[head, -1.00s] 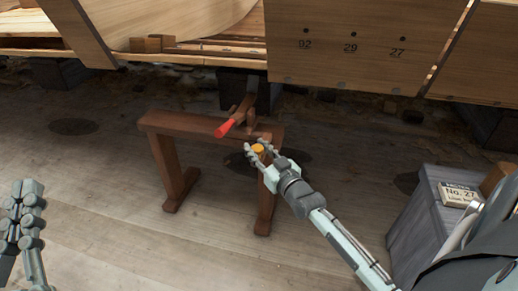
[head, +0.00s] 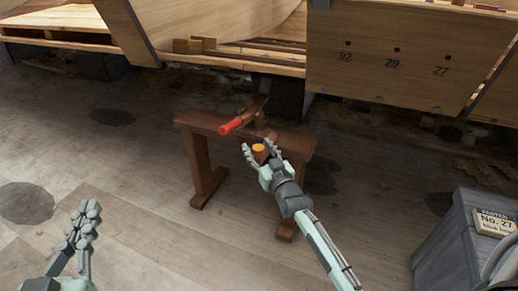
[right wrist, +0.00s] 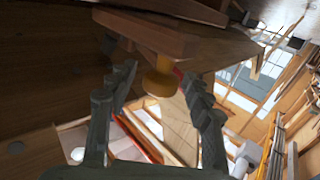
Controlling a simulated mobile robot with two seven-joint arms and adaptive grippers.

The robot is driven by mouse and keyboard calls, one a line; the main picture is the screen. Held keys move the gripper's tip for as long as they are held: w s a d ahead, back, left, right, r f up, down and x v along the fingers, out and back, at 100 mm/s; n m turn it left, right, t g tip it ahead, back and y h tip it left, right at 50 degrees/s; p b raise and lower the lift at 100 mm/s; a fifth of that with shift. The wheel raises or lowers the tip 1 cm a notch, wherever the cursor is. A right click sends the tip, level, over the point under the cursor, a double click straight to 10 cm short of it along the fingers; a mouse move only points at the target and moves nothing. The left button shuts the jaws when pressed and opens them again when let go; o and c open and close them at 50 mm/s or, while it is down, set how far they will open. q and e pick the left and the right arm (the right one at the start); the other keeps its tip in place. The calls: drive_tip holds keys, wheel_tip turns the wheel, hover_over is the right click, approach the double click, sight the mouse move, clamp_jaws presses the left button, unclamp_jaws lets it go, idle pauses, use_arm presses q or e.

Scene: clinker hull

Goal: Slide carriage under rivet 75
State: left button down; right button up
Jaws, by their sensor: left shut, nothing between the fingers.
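A brown carriage block with a red handle (head: 237,123) sits on a wooden trestle (head: 200,122) below the hull. A yellow-orange knob (head: 259,148) sticks out on its near side. The knob also shows in the right wrist view (right wrist: 161,76). My left gripper (head: 88,212) is shut and empty at the lower left, away from the trestle. Hull marks 92 (head: 346,57), 29 (head: 392,65) and 27 (head: 441,71) show; I see no mark 75.
The hull planking (head: 400,35) overhangs behind the trestle. A grey box (head: 455,235) with a "No. 27" card (head: 495,222) stands at the lower right. The wooden floor (head: 130,165) left of the trestle is clear.

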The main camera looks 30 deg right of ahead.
drive_tip(key=s+a, duration=0.1)
drive_tip(key=s, duration=1.1)
idle(0.5)
